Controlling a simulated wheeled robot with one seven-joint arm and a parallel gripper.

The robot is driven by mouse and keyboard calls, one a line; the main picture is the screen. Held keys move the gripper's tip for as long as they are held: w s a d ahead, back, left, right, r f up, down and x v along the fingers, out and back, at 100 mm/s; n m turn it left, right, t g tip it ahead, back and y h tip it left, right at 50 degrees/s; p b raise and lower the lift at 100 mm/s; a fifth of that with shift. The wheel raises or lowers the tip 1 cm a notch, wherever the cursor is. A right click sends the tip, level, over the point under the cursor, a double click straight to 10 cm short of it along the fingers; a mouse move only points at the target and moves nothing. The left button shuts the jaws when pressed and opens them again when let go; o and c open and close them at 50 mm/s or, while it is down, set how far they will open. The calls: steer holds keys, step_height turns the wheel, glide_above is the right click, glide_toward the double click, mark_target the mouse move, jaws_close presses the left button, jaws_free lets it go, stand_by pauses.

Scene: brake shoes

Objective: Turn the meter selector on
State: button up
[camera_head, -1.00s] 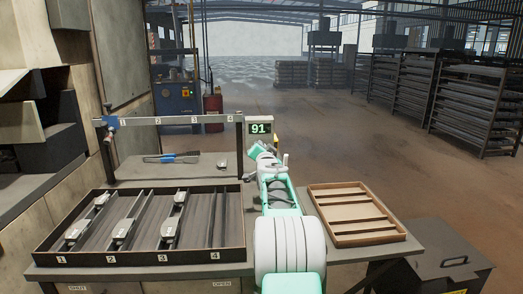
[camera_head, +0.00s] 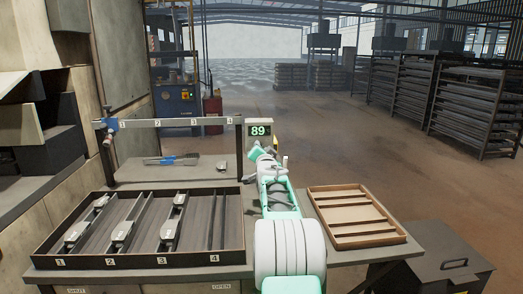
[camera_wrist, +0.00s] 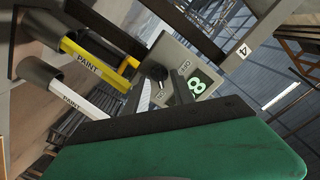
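The meter (camera_head: 260,131) is a small pale box at the right end of the rail, with a green display reading 89. In the wrist view the meter (camera_wrist: 177,55) is tilted and close, with a round black selector knob (camera_wrist: 157,72) beside the display (camera_wrist: 198,87). In the head view my gripper (camera_head: 267,153) is just below the meter, partly hidden by my arm.
Yellow (camera_wrist: 90,62) and white (camera_wrist: 82,100) paint markers stand close to the meter. A numbered rail (camera_head: 175,122) runs left above a shelf with a blue-handled tool (camera_head: 172,160). A divided tray (camera_head: 40,243) holds brake shoes; an empty wooden tray (camera_head: 345,241) lies right.

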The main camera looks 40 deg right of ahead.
steer(key=v, duration=0.7)
steer(key=shift+s+a, duration=0.25)
steer(key=shift+s, duration=0.1)
steer(key=shift+a, duration=0.1)
